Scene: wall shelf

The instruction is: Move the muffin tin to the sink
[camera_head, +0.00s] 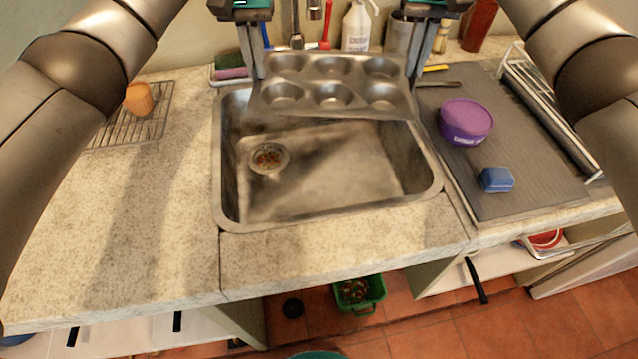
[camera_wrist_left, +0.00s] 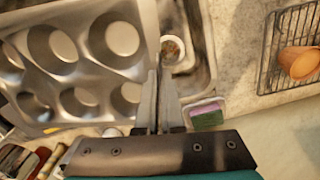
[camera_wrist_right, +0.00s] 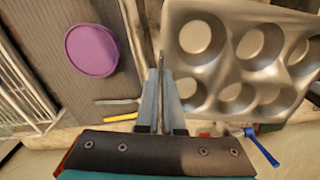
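The grey metal muffin tin (camera_head: 330,84), with several cups, is over the back part of the sink (camera_head: 228,200). It slants slightly, with its cups facing up. My left gripper (camera_head: 260,72) is shut on the tin's left edge; the left wrist view shows its fingers (camera_wrist_left: 160,95) at the rim. My right gripper (camera_head: 412,72) is shut on the right edge, and its fingers (camera_wrist_right: 161,95) meet the rim in the right wrist view. The sink's drain (camera_head: 269,157) is visible and the basin's front is empty. The tin hides the sink's back rim.
A purple tub (camera_head: 466,121) and blue block (camera_head: 496,179) are on the grey mat right of the sink. A wire rack (camera_head: 104,130) with an orange cup (camera_head: 139,98) is at left. A soap bottle (camera_head: 357,27) stands behind. The left counter is mostly clear.

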